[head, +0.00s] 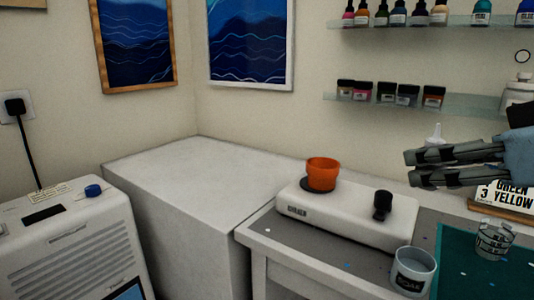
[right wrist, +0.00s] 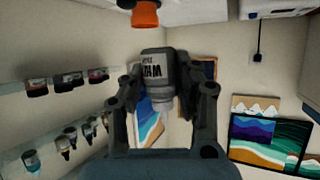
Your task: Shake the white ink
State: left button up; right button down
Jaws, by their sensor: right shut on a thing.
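My right gripper (head: 412,169) reaches in from the right, raised above the workbench. It is shut on the white ink bottle, whose pale pointed nozzle (head: 434,133) shows above the fingers; the fingers hide its body in the head view. In the right wrist view the bottle (right wrist: 158,68) sits between the two fingers of the gripper (right wrist: 168,92), with a pale label and dark lettering that looks turned over. My left gripper is not in view.
A white scale-like device (head: 345,215) carries an orange cup (head: 321,174). A pale labelled cup (head: 413,272) and a clear cup (head: 494,240) stand near the teal mat (head: 455,280). Glass shelves (head: 400,101) of bottles and jars are behind. The white block (head: 185,170) is bare on top.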

aim_at(430, 188)
jog(key=shift+f, duration=1.5)
notch_tip(430, 188, up, 3)
jog(key=shift+w+r, duration=0.1)
jog(key=shift+w, duration=0.05)
notch_tip(430, 188, down, 4)
jog(key=shift+r, duration=0.2)
notch_tip(430, 188, up, 5)
jog(key=shift+f, duration=0.1)
notch_tip(430, 188, down, 3)
jog(key=shift+f, duration=0.2)
jog(key=shift+r, duration=0.25)
notch_tip(430, 188, up, 3)
jog(key=shift+r, duration=0.1)
notch_tip(430, 188, down, 5)
jog(key=shift+r, duration=0.25)
